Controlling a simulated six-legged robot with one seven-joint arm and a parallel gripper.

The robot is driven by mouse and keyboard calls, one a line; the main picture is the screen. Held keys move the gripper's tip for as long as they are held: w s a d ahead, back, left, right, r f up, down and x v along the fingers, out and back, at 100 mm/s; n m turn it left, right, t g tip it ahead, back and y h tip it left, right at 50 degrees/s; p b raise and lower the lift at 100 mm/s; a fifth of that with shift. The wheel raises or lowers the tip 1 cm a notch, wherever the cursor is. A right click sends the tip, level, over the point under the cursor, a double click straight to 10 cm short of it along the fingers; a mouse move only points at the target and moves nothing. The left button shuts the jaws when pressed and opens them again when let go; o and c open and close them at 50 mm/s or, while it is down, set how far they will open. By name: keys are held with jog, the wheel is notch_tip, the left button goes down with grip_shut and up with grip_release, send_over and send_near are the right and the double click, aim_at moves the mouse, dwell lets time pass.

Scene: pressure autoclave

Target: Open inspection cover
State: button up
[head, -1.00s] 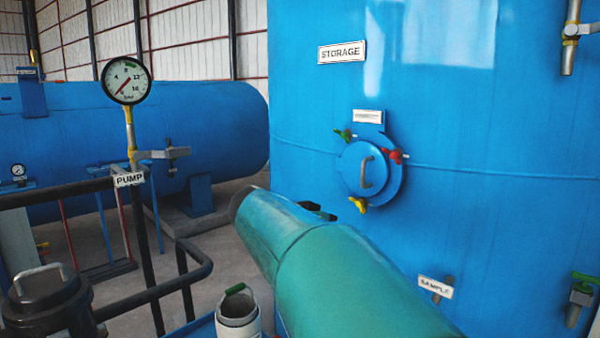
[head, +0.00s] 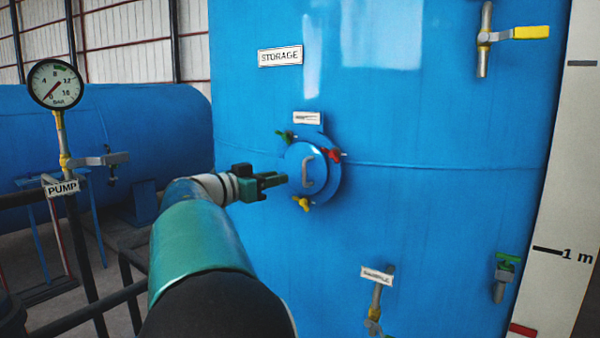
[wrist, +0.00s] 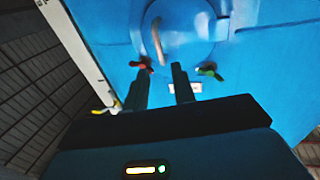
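The round blue inspection cover (head: 296,166) sits flat against the blue storage tank (head: 400,220) in the head view. It has a pale grip handle (head: 307,171). A green knob (head: 285,135), a red knob (head: 332,154) and a yellow knob (head: 301,203) stand around its rim. My gripper (head: 285,181) is just left of the cover. In the wrist view, my gripper's fingers (wrist: 162,68) are apart with nothing between them. The cover (wrist: 190,35), handle (wrist: 158,42), red knob (wrist: 143,63) and green knob (wrist: 210,71) show beyond the fingertips.
A pump gauge (head: 55,84) on a post stands at the left, above dark railings. A sample tap (head: 375,310) is below the cover. A yellow-handled valve (head: 530,32) is at upper right, and a green-handled one (head: 504,270) at lower right. A white height scale (head: 565,200) stands at the right.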

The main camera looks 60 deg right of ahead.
aim_at(303, 171)
jog(key=x, duration=1)
jog(key=shift+c, duration=0.5)
grip_shut()
